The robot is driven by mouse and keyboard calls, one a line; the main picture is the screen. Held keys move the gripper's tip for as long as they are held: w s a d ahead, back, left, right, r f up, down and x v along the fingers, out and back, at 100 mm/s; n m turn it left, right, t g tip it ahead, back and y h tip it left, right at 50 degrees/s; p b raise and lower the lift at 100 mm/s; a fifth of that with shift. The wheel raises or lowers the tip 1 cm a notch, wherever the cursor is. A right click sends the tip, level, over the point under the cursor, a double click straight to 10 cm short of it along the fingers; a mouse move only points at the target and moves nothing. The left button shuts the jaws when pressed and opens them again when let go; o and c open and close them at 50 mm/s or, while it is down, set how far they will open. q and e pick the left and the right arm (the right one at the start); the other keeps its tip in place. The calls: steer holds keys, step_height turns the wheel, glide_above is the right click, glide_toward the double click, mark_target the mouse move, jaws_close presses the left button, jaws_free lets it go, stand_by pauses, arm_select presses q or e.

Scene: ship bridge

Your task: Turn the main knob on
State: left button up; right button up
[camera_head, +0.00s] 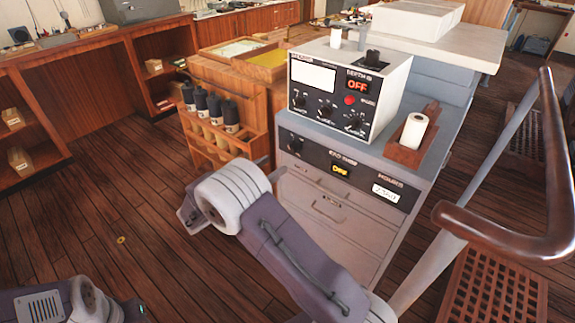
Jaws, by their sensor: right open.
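A white control box (381,82) stands on a grey cabinet (337,238). Its front has several black knobs, a red button (350,100) and a lit display (358,86) reading OFF. The cabinet's dark upper panel (318,160) has a black knob (295,144) at its left and a yellow lit display (340,170). I cannot tell which knob is the main one. My right gripper (270,168) is open beside the cabinet's left front edge, below that panel knob, partly hidden by my wrist. Part of my left arm shows at bottom left; its gripper is not in view.
A wooden rack (215,135) with several dark cylinders stands left of the cabinet. A paper roll (413,132) in a wooden holder sits on the cabinet's right top. A wooden handrail (510,240) is at right.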

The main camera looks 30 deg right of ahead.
mark_target(290, 151)
steer(key=shift+t, duration=0.4)
steer(key=x, duration=0.8)
steer(key=shift+w+d+r+b, duration=0.1)
steer(key=shift+w+d+b, duration=0.2)
steer(key=shift+w, duration=0.15)
jaws_close()
